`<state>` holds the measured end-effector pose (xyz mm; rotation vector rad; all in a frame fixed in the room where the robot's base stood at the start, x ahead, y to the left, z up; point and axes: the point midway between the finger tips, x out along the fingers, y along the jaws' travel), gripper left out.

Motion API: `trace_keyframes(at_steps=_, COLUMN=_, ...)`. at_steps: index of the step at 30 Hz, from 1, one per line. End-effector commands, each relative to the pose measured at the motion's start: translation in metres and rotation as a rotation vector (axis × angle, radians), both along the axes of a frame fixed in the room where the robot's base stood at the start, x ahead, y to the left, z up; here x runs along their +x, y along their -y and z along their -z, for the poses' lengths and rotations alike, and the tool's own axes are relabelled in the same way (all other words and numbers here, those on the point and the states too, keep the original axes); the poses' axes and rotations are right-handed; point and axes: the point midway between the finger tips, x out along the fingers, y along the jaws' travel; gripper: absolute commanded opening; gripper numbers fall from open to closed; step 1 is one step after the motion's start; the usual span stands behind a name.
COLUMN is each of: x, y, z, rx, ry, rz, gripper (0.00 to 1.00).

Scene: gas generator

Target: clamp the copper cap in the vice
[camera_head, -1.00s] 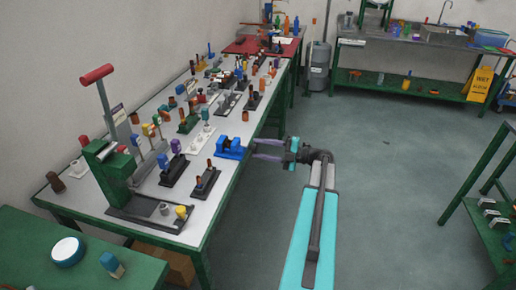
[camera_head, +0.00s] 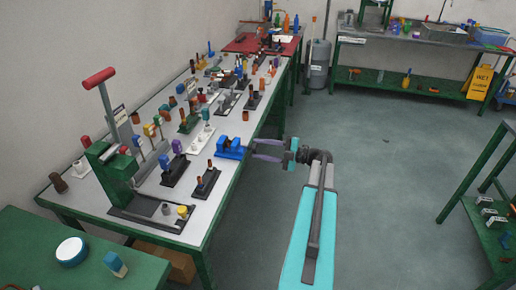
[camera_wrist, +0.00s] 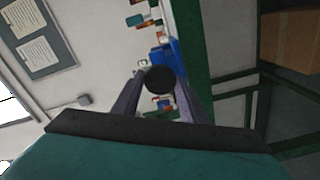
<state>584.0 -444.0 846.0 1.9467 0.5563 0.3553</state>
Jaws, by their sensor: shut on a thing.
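The blue vice (camera_head: 230,153) stands at the right edge of the long white-topped table in the head view. It also shows as a blue shape in the wrist view (camera_wrist: 168,56). My gripper (camera_head: 254,148) reaches in level from the right, its fingers at the vice's near end. In the wrist view my gripper (camera_wrist: 160,92) is shut on a dark round piece (camera_wrist: 160,80), seen end-on in front of the vice. It looks like the vice's handle, but I cannot tell surely. I cannot make out a copper cap in the vice's jaws.
The table (camera_head: 215,188) is crowded with small holders and pegs. A green press with a red handle (camera_head: 100,77) stands at its near left. A small dark stand (camera_head: 205,184) is close to the vice. A green table (camera_head: 30,245) is at lower left.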

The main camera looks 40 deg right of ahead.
Motion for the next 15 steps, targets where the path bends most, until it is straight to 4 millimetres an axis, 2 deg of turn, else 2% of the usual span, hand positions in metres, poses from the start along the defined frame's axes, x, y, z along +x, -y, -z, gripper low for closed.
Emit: trace_keyframes(at_steps=15, x=-0.0001, y=0.0000, z=0.0015, rx=0.046, ry=-0.032, rz=0.001, gripper=0.16)
